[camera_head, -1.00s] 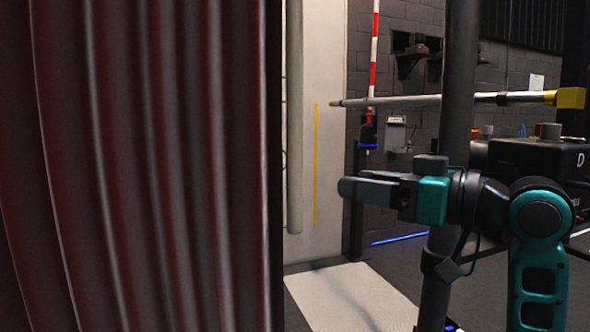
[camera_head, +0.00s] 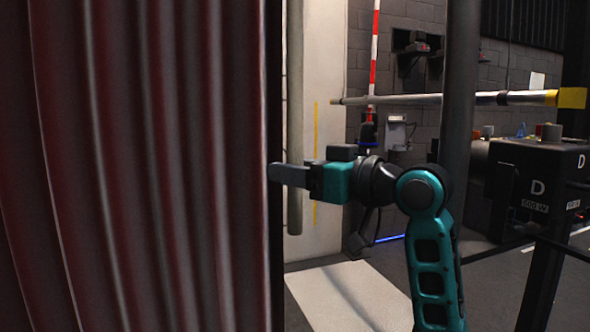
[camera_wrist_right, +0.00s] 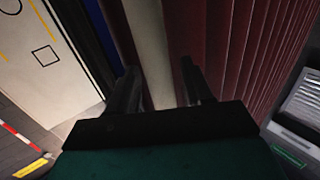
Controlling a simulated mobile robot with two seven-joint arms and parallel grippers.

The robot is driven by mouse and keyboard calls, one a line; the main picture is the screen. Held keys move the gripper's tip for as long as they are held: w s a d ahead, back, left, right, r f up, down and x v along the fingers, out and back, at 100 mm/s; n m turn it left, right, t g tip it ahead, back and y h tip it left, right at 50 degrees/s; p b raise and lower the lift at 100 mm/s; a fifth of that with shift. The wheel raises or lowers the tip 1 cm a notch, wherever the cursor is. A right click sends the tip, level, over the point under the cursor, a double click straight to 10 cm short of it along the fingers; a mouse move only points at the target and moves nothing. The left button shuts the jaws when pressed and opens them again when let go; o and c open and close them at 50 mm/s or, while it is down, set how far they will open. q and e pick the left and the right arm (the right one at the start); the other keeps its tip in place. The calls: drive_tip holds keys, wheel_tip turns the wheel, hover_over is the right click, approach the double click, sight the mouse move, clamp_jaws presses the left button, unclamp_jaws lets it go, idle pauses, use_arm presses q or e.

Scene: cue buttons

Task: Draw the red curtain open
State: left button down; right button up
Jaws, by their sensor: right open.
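The red curtain (camera_head: 140,170) hangs in tall folds and fills the left half of the head view. Its dark right edge runs vertically near the middle. My right gripper (camera_head: 275,173) is at that edge, its fingers pointing left. In the right wrist view the curtain (camera_wrist_right: 225,45) lies ahead and to the right. There the two fingers of my right gripper (camera_wrist_right: 160,90) stand apart, with a pale strip and the curtain's edge showing between them. I cannot tell whether a finger touches the cloth. My left gripper is not in view.
A dark vertical pole (camera_head: 456,100) stands right of the curtain. A pale wall panel (camera_head: 325,90) is behind the gripper. A black case (camera_head: 540,175) is at the right.

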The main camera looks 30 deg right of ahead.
drive_tip(key=shift+w+a, duration=0.1)
drive_tip(key=shift+c, duration=0.2)
clamp_jaws()
idle(0.4)
